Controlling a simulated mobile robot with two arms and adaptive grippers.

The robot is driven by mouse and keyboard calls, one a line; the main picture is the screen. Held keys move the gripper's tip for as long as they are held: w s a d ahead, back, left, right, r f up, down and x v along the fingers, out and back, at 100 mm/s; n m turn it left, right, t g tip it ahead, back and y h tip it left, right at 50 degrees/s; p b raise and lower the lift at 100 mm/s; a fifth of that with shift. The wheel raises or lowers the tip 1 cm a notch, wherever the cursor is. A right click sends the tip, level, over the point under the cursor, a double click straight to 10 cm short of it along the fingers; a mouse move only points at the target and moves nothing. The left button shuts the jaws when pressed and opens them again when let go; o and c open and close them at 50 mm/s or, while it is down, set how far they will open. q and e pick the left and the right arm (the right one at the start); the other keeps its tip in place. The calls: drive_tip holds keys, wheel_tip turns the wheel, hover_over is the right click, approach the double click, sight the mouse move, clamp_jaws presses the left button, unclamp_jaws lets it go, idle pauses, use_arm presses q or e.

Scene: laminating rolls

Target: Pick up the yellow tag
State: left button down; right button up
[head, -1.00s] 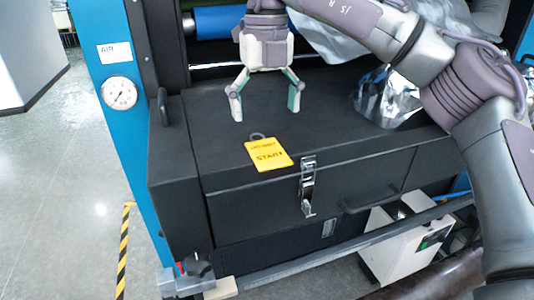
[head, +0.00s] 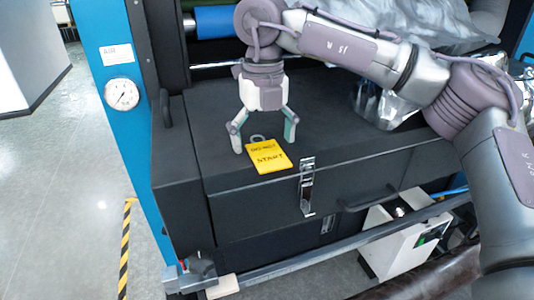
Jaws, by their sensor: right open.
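The yellow tag (head: 268,157) lies flat on the black box top (head: 330,123) near its front edge. It has dark lettering, partly legible as "DO NOT START", and a grey loop at its far end. My right gripper (head: 263,145) points down with its fingers spread wide, around the loop end of the tag in the picture. The fingers are empty. I cannot tell how high the fingertips are above the box top. My left gripper is not in view.
A metal latch (head: 307,187) and a dark handle (head: 370,198) are on the box front. Crumpled silver film (head: 385,105) lies to the right. A blue roller (head: 216,22) is behind. A pressure gauge (head: 122,94) is on the blue frame at left.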

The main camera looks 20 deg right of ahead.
drive_tip(key=shift+f, duration=0.25)
drive_tip(key=c, duration=1)
